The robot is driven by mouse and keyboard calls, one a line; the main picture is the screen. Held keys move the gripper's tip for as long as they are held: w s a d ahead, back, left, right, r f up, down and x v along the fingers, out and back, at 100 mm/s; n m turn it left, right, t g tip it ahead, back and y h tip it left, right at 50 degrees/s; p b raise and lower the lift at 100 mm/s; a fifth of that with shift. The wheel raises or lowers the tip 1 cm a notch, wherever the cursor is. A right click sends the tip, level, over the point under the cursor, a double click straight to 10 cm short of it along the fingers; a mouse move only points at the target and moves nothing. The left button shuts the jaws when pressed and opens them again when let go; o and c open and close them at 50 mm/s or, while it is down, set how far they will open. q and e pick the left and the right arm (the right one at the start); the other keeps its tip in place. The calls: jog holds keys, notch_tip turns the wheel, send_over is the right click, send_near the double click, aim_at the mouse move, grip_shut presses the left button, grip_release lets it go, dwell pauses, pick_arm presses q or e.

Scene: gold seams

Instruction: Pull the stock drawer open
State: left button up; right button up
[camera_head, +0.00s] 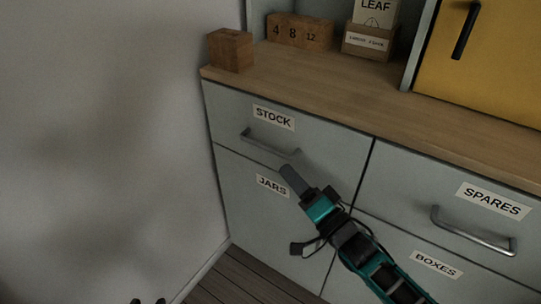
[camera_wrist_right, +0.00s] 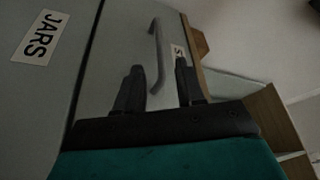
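The stock drawer (camera_head: 335,152) is a grey front under the wooden counter, labelled STOCK, and looks shut, flush with its neighbours. Its bar handle (camera_head: 268,148) shows below the label; the handle (camera_wrist_right: 157,55) also shows in the right wrist view. My right gripper (camera_head: 287,172) is just in front of and below the handle's right end. In the right wrist view its two fingers (camera_wrist_right: 160,72) are apart, with the handle in the gap beyond them and no clear contact. Two dark tips at the bottom edge, apparently my left gripper (camera_head: 148,301), stand apart and empty.
The JARS front (camera_head: 245,205) is below, SPARES (camera_head: 400,190) and BOXES (camera_head: 400,246) to the right. A wall (camera_head: 100,130) stands close on the left. A wooden block (camera_head: 230,50), number blocks (camera_head: 300,32) and a LEAF box (camera_head: 368,42) stand on the counter (camera_head: 340,75).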

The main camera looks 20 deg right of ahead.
aim_at(270, 151)
jog(key=b+x, duration=0.1)
jog(key=x, duration=0.7)
jog(key=shift+w+a, duration=0.1)
jog(key=shift+w, duration=0.05)
grip_shut()
dwell(0.3)
